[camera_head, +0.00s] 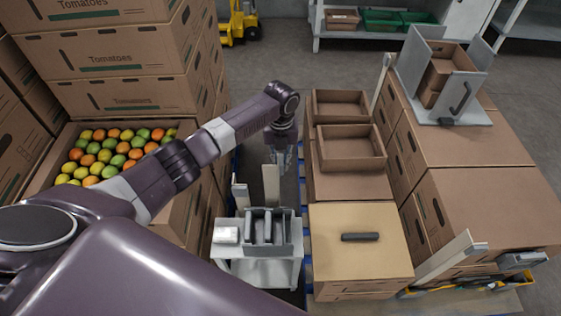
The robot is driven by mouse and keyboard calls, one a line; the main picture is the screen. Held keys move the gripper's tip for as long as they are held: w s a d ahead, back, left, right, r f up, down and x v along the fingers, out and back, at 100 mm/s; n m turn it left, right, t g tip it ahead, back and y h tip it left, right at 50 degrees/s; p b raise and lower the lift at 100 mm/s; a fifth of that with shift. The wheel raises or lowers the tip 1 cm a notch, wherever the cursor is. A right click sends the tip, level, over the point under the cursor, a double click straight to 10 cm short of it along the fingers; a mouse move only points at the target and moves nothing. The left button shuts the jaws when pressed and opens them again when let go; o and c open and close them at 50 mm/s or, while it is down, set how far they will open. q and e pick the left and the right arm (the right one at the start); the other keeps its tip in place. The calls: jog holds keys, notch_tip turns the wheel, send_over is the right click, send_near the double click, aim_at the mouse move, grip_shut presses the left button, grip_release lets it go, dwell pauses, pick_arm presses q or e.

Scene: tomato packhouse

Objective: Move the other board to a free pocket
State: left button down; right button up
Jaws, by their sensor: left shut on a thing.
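My left gripper (281,157) reaches in from the left and points down above a grey rack (284,246) with upright pockets, on a small light stand. It is shut on a narrow beige board (271,186), which hangs upright. The board's lower end is close to the top of the rack; I cannot tell whether it is inside a pocket. Another pale board (240,197) stands upright at the rack's left side. The pocket floors are hidden. My right gripper is out of view.
Stacked tomato cartons (120,52) and an open box of tomatoes (188,128) stand left. A closed carton (352,222) with a dark handle and open empty trays (350,163) stand right of the rack. A grey holder (462,117) sits on the right cartons.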

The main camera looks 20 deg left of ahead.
pick_arm(q)
jog(key=shift+f+b, duration=0.6)
jog(key=shift+f, duration=0.4)
jog(key=shift+f, duration=0.2)
jog(key=shift+f+b, duration=1.45)
jog(key=shift+f, duration=0.45)
jog(key=shift+f+b, duration=1.35)
jog(key=shift+f, duration=0.5)
jog(key=c, duration=1.8)
grip_release()
